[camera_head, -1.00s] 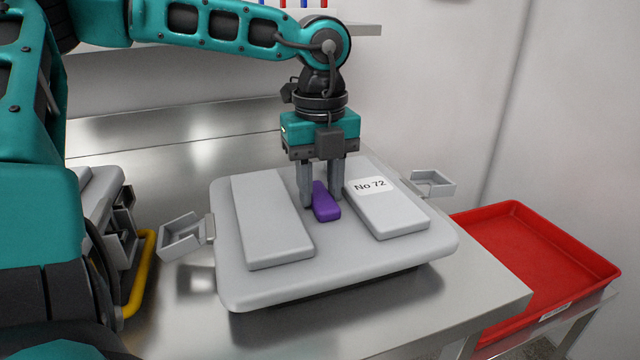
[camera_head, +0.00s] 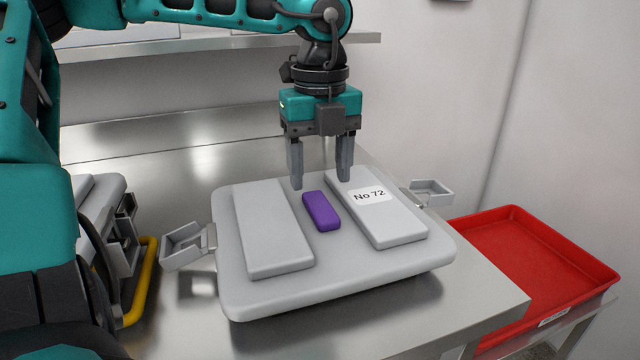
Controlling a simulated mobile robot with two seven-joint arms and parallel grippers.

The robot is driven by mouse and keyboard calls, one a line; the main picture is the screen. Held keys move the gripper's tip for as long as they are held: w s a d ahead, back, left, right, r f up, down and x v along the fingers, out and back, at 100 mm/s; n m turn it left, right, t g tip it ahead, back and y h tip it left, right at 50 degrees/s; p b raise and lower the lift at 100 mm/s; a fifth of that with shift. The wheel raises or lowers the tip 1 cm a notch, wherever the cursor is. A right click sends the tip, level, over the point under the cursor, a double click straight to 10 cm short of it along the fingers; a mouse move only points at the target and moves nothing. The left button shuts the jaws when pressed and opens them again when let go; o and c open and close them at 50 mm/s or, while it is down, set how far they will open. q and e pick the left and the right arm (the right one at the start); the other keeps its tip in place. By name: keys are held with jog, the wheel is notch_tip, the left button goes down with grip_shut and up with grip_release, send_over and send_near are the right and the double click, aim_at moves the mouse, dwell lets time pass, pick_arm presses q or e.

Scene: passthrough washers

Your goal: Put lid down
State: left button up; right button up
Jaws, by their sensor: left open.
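The grey lid (camera_head: 336,262) with two raised pads and a "No 72" label lies on the steel table in the middle of the view. Its purple handle (camera_head: 321,211) stands between the pads. My left gripper (camera_head: 320,184) is open and empty, just above and behind the handle, with its fingers apart and clear of it. Whatever is under the lid is mostly hidden. My right gripper is not in view.
Grey latches stick out at the lid's left (camera_head: 187,247) and right (camera_head: 431,191). A red tray (camera_head: 530,262) stands at the right, beside the steel table (camera_head: 475,298). Another grey unit with a yellow handle (camera_head: 143,280) is at the left. A wall shelf is behind.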

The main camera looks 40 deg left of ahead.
aim_at(320, 205)
pick_arm(q)
notch_tip(320, 205, up, 8)
jog(key=p, duration=0.1)
jog(key=shift+f, duration=0.15)
dwell(0.5)
